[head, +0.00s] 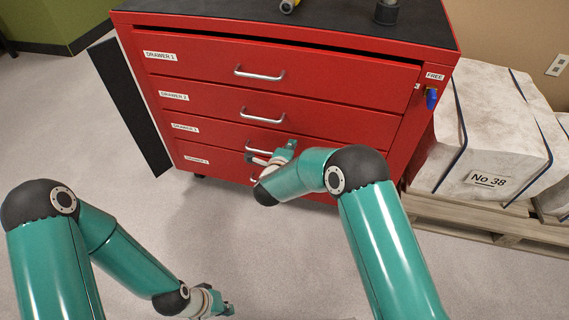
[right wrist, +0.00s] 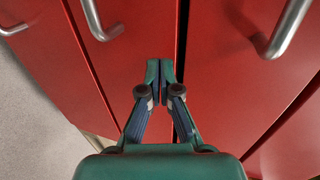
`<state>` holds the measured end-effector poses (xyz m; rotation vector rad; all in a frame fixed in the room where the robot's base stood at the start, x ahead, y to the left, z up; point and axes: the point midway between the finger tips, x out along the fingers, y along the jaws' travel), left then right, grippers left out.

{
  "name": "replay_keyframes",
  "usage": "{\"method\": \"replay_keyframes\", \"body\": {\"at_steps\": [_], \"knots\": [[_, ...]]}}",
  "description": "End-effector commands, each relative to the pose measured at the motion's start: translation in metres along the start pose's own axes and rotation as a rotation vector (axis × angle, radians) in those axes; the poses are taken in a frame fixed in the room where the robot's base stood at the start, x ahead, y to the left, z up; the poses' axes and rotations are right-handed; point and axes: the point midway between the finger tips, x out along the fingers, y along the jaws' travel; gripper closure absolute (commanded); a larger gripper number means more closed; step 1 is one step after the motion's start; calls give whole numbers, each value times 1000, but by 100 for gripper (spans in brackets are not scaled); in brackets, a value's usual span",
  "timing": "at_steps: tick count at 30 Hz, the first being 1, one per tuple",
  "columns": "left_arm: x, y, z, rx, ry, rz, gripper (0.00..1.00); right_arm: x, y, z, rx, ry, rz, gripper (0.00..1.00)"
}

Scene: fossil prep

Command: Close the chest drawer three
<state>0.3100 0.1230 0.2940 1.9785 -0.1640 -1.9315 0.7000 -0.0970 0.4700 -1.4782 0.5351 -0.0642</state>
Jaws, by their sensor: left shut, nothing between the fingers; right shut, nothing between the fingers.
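The red chest (head: 405,150) has a stack of labelled drawers. Drawer three (head: 215,137) is the third front down, with a metal handle (head: 252,147) partly hidden by my right arm. My right gripper (head: 288,150) is shut and empty, at the front of drawer three near its handle. In the right wrist view the shut fingertips (right wrist: 160,66) are over a red front, beside a dark gap along its edge. I cannot tell whether they touch, or how far this drawer stands out. My left gripper (head: 227,309) is shut and empty, low over the floor, away from the chest.
Drawer one (head: 200,62) and drawer two (head: 205,100) are above, with a dark gap over drawer one. A blue key tag (head: 431,98) hangs at the chest's right edge. Wrapped white blocks (head: 490,130) rest on a pallet (head: 480,220) at right.

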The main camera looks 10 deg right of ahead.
Motion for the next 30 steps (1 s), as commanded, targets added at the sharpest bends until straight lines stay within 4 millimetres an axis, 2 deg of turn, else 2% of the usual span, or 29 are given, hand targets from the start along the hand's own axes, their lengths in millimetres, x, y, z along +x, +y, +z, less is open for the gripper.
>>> {"method": "replay_keyframes", "body": {"at_steps": [3, 12, 18, 22, 26, 29, 30], "knots": [[4, -2, 0, 0, 0, 0, 100, -18, 7, 8, -5, -12, 1, 100], [-16, 6, 0, 0, 0, 0, 100, -85, 4, 10, -8, -16, 1, 100], [-21, 8, 0, 0, 0, 0, 100, -111, 5, 9, -5, -14, 0, 100], [-22, 8, 0, 0, 0, 0, 100, -118, 6, 8, -5, -13, 0, 100], [-22, 8, 0, 0, 0, 0, 100, -116, 7, 4, -2, -3, 3, 100], [-22, 8, 0, 0, 0, 0, 100, -103, 9, -14, 7, 35, 13, 100], [-22, 8, 0, 0, 0, 0, 100, -95, 10, -26, 15, 60, 19, 100]]}}
